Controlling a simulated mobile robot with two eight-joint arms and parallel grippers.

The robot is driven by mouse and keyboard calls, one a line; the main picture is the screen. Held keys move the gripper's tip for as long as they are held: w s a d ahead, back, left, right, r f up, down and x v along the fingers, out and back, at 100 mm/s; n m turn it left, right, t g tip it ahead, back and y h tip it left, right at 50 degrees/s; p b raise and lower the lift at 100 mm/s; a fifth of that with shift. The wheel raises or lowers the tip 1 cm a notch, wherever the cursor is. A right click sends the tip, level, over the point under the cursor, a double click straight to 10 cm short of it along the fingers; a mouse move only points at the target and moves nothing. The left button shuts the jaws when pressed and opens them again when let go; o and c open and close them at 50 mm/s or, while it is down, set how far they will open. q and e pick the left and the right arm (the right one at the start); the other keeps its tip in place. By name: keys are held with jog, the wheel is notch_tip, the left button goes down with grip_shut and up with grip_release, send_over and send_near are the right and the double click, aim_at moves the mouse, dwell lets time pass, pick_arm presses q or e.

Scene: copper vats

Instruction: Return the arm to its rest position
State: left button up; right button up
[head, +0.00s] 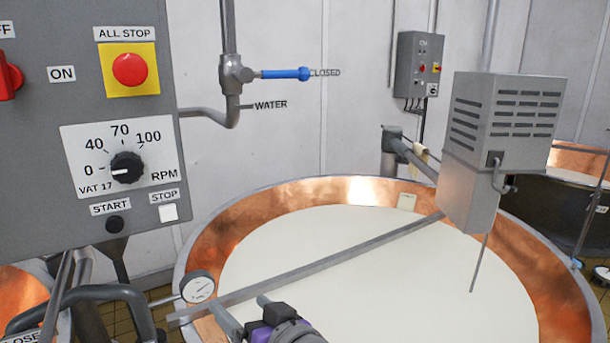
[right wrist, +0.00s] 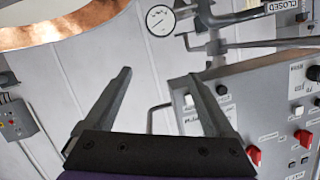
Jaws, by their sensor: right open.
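My right gripper (head: 242,309) shows at the bottom middle of the head view, in front of the near rim of the copper vat (head: 245,226). Its two fingers are spread apart with nothing between them. In the right wrist view, the open fingers (right wrist: 158,76) point up the picture, with a grey wall behind them. Most of the right arm lies below the head view's lower edge. My left gripper does not show in either view.
A grey control panel (head: 30,160) stands close on the left. A dial gauge (head: 198,287) sits at the vat rim, near the gripper. A metal bar (head: 330,261) crosses the vat to a grey motor box (head: 502,120). A blue-handled water valve (head: 283,74) is on the pipe behind.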

jog(key=s+d+f+m+g+h, duration=0.2)
jog(key=s+d+f, duration=0.5)
jog(key=d+f, duration=0.6)
jog(key=s+d+f+m+g+h, duration=0.1)
jog(key=s+d+f+g+h, duration=0.3)
jog(key=d+f, duration=1)
jog(key=s+f+h, duration=0.3)
jog(key=s, duration=0.1)
jog(key=shift+d+f+m, duration=0.2)
jog(key=shift+m, duration=0.2)
